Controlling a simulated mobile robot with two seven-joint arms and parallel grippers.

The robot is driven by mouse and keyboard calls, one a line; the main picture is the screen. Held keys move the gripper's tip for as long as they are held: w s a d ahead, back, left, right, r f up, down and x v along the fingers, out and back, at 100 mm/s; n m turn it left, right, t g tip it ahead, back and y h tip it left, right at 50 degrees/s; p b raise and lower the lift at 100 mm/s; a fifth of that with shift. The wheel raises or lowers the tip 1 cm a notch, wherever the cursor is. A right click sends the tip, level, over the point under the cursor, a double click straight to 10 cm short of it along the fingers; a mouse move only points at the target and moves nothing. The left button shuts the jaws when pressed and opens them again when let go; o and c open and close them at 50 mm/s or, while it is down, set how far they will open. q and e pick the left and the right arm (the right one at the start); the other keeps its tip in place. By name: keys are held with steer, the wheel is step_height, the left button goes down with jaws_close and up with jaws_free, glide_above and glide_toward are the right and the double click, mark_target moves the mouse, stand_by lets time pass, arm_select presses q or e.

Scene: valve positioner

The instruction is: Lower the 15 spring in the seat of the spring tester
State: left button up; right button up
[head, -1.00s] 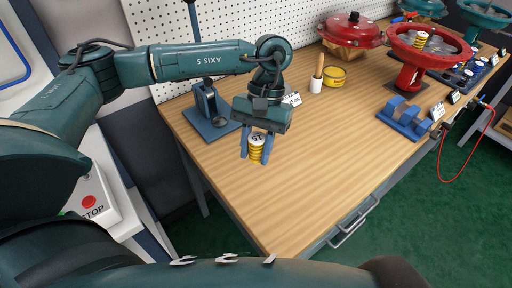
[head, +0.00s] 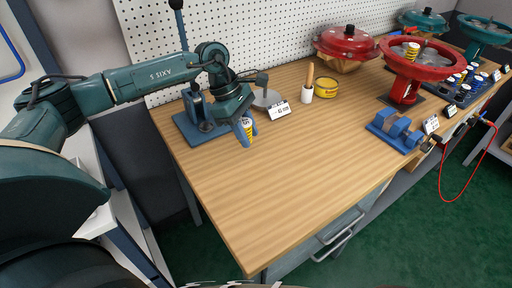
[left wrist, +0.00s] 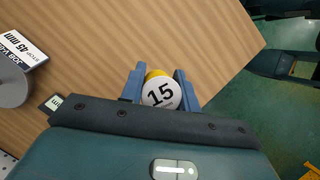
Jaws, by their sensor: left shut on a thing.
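The 15 spring (head: 246,138) is yellow with a white top disc marked 15. It shows end-on in the left wrist view (left wrist: 160,93). My left gripper (head: 248,131) is shut on it, with one blue finger on each side, and holds it over the bench. The spring's lower end is too small to judge its height. The spring tester (head: 195,133), a blue base with an upright and a tall lever, stands just left of my gripper. Its seat is hard to make out beside the gripper. My right gripper is not in view.
A grey round plate (head: 268,99) and a printed card (head: 281,110) stand just behind and right of my gripper. The front bench top is clear.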

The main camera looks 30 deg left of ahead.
arm_select(q)
steer(key=shift+w+a+f+n+t+y+b, duration=0.3)
steer(key=shift+w+a+f+n+y+b, duration=0.65)
steer(key=shift+a+n, duration=3.2)
steer(key=shift+w+a+f+n+t+y+b, duration=0.35)
steer(key=shift+w+a+n+y+b, duration=1.4)
steer(key=shift+n, duration=3.9)
steer(key=shift+w+a+f+n+t+y+b, duration=0.25)
steer(key=shift+w+a+f+n+y+b, duration=0.85)
steer(key=shift+a+n, duration=3.5)
steer(key=shift+w+d+f+n+y+b, duration=0.1)
steer(key=shift+d+f+n+y+b, duration=0.2)
steer(key=shift+f+y, duration=0.4)
steer(key=shift+r, duration=0.2)
steer(key=shift+f, duration=0.15)
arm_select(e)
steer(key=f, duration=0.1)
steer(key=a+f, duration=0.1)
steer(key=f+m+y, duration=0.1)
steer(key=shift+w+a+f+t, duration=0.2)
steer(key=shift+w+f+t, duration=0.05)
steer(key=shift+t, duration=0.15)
arm_select(q)
steer(key=shift+f, duration=0.2)
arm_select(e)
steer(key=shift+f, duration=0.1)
arm_select(q)
steer(key=shift+f, duration=0.35)
